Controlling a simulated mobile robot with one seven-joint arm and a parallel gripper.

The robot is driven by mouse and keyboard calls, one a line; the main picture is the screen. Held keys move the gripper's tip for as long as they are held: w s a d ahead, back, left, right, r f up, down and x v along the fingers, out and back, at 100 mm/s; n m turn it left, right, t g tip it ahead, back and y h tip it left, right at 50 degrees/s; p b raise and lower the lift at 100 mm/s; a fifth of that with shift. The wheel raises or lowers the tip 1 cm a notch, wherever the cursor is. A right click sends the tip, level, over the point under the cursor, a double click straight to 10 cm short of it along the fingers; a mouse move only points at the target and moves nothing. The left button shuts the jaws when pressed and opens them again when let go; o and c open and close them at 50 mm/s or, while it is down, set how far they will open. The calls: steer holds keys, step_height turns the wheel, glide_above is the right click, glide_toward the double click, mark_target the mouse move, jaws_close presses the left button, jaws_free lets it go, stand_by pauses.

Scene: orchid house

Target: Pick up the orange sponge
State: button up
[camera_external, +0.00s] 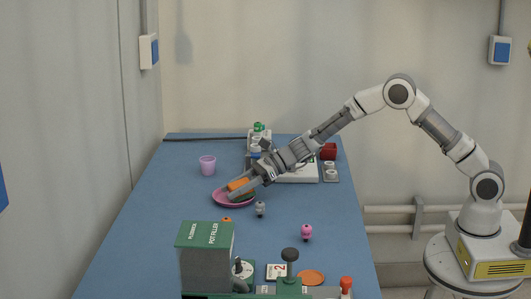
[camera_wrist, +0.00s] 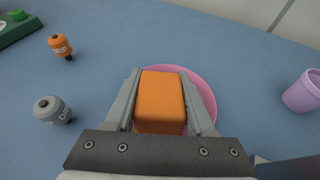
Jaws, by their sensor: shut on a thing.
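The orange sponge (camera_wrist: 162,98) is a block between the two fingers of my gripper (camera_wrist: 162,108) in the wrist view. My gripper is shut on it, with a finger along each side. In the external view the sponge (camera_external: 238,184) is at the tip of my gripper (camera_external: 245,188), over the pink plate (camera_external: 228,203). The plate (camera_wrist: 207,93) also shows around and behind the sponge in the wrist view. I cannot tell whether the sponge touches the plate. My gripper hides part of the plate.
A pink cup (camera_external: 207,165) stands behind the plate. A grey dropper bottle (camera_external: 260,209) and a pink one (camera_external: 307,233) stand to the right. A green-topped pot filler box (camera_external: 206,260) stands in front. Blue table (camera_external: 150,220) is clear at the left.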

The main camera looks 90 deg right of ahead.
jaws_close()
steer(key=shift+r, duration=0.1)
